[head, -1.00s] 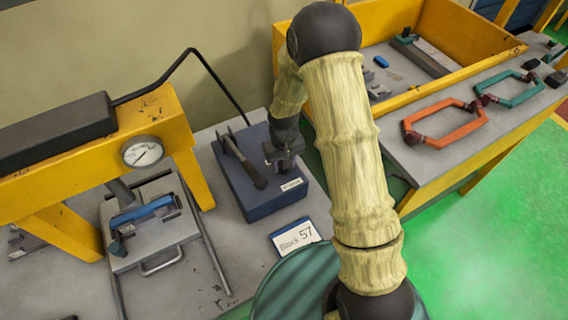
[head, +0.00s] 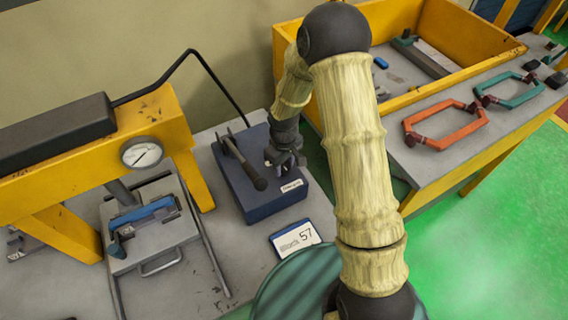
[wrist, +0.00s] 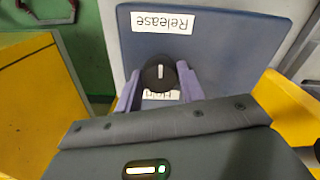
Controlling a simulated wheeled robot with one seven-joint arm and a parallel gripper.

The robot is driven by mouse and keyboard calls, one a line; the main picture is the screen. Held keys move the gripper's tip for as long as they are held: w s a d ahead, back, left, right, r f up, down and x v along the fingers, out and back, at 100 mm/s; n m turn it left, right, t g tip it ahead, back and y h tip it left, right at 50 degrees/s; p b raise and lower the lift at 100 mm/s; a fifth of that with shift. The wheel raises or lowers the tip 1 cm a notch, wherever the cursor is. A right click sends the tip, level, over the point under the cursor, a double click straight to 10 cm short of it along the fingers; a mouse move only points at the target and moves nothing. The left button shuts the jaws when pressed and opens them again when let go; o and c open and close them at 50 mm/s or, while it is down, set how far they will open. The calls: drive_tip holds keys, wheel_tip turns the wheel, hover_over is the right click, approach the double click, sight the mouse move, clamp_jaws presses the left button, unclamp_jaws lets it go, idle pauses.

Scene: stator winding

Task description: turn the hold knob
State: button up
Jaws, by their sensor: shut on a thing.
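The hold knob (wrist: 159,73) is black and round with a white mark, which stands nearly upright in the wrist view. It sits on the blue box (wrist: 215,50) between an upside-down "Release" label (wrist: 162,22) and a "Hold" label (wrist: 161,95), partly covered by the knob. My gripper (wrist: 160,82) has its two purple fingers on either side of the knob, shut on it. In the head view my gripper (head: 284,160) reaches down onto the right part of the blue box (head: 262,207) and hides the knob.
A dark lever (head: 243,163) lies on the box left of my gripper. A yellow press frame (head: 168,120) with a gauge stands left. A "57" card (head: 295,238) lies in front. A yellow-walled bin (head: 440,75) and orange (head: 440,128) and green (head: 508,90) frames are right.

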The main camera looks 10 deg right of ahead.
sight(284, 165)
drive_tip(key=shift+w+r, duration=0.1)
drive_tip(key=shift+w, duration=0.1)
drive_tip(key=o, duration=1)
drive_tip(key=shift+s, duration=0.1)
drive_tip(key=shift+c, duration=0.2)
wheel_tip(284, 165, up, 17)
drive_tip(key=b, duration=0.2)
drive_tip(key=shift+r, duration=0.15)
drive_tip(key=s+d+m+t, duration=0.1)
drive_tip(key=s+d+m, duration=0.3)
drive_tip(key=s, duration=0.3)
drive_tip(key=s+d+f+m+t, duration=0.1)
drive_tip(key=s+d+m, duration=0.2)
drive_tip(key=s+d, duration=0.2)
drive_tip(key=shift+s+d+f+m+t, duration=0.2)
drive_tip(key=shift+s+d+m+t, duration=0.15)
drive_tip(key=shift+s, duration=0.85)
